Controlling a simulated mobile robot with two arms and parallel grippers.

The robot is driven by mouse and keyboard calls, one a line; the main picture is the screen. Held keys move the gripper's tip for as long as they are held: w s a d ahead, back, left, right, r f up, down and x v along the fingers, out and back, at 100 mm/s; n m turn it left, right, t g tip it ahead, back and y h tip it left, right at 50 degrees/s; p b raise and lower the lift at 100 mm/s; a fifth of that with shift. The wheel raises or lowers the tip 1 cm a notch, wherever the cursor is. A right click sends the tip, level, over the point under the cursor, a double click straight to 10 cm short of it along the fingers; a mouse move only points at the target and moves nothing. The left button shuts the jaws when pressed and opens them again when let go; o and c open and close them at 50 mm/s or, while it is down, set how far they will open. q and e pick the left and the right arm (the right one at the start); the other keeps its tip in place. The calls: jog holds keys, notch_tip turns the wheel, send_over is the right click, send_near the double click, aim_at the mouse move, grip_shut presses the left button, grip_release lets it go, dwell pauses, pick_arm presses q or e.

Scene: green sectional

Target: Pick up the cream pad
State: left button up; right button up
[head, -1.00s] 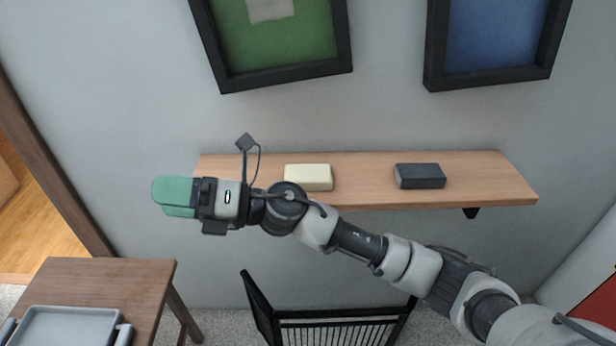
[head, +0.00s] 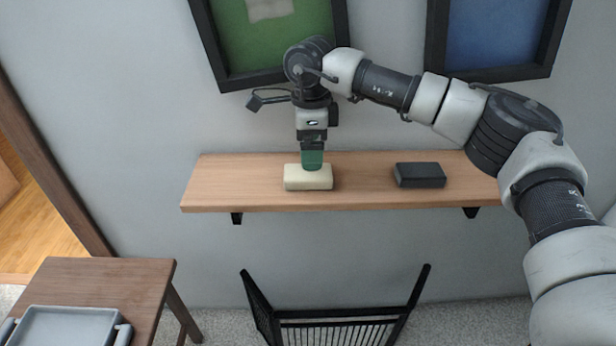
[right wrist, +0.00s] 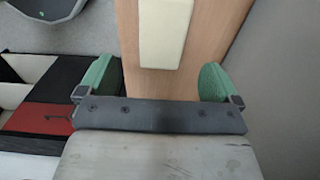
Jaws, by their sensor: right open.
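The cream pad (head: 308,180) is a pale block lying on the wooden wall shelf (head: 240,190), left of the shelf's middle. In the right wrist view the pad (right wrist: 163,35) lies ahead of the fingers, roughly midway between them. My right gripper (head: 312,160) points down from above, its green fingertips just above or behind the pad in the head view. In the right wrist view my right gripper (right wrist: 157,80) is open and empty, with its two green fingers wide apart. Any contact with the pad cannot be told. My left gripper is not in view.
A dark grey block (head: 419,175) lies on the shelf to the right of the pad. Two framed pictures, green (head: 285,40) and blue (head: 495,35), hang above. A black rack (head: 335,325) stands below. A wooden table (head: 110,275) with a grey tray (head: 70,325) is lower left.

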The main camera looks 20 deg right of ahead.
aim_at(308, 173)
notch_tip(308, 173, down, 2)
jog(key=shift+f, duration=0.1)
jog(key=f, duration=0.4)
jog(key=shift+w+a, duration=0.2)
jog(key=shift+a, duration=0.05)
jog(key=shift+f, duration=0.55)
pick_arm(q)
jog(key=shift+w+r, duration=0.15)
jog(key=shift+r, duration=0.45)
pick_arm(e)
jog(key=c, duration=1)
